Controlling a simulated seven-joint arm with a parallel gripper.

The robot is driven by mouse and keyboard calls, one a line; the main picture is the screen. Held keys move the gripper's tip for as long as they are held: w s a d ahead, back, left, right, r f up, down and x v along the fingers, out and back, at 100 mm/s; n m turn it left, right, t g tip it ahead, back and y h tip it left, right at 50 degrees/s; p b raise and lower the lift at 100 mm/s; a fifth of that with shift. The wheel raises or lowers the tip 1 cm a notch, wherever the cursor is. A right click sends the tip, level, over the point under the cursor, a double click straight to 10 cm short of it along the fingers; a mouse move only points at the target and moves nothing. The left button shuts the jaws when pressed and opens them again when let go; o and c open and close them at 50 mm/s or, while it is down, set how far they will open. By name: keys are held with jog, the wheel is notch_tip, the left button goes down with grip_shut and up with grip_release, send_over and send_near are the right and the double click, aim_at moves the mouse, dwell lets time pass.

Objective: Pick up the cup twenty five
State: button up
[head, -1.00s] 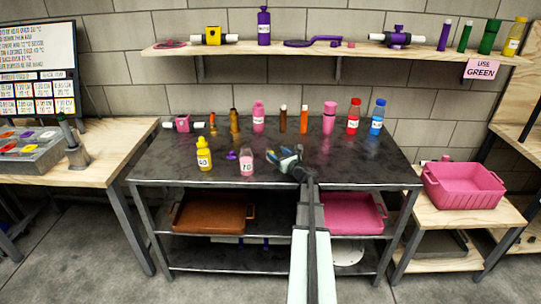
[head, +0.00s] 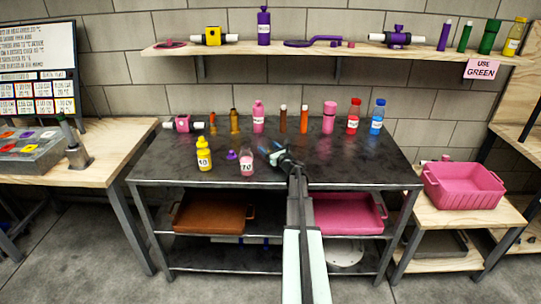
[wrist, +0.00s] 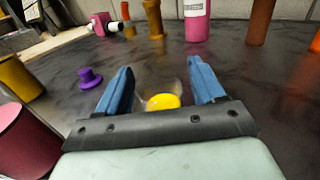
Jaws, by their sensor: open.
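A small clear cup with yellow contents (wrist: 163,102) stands on the dark table between the fingers of my gripper (wrist: 165,80) in the wrist view. Its label does not show, so I cannot read a number on it. My gripper is open, with one blue finger on each side of the cup. In the head view my gripper (head: 268,153) is low over the table's front middle, and I cannot make out the cup there. A clear cup with pink contents, labelled 70 (head: 246,163), stands just left of the gripper. A yellow bottle labelled 40 (head: 204,155) stands further left.
A purple knob-like piece (wrist: 90,79) lies on the table, left of the gripper. Several bottles and tubes, including a pink bottle (head: 258,118) and a red one (head: 353,117), line the table's back. The table's right front (head: 360,165) is clear.

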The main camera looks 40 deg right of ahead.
jog(key=c, duration=1.1)
jog(key=shift+o, duration=0.2)
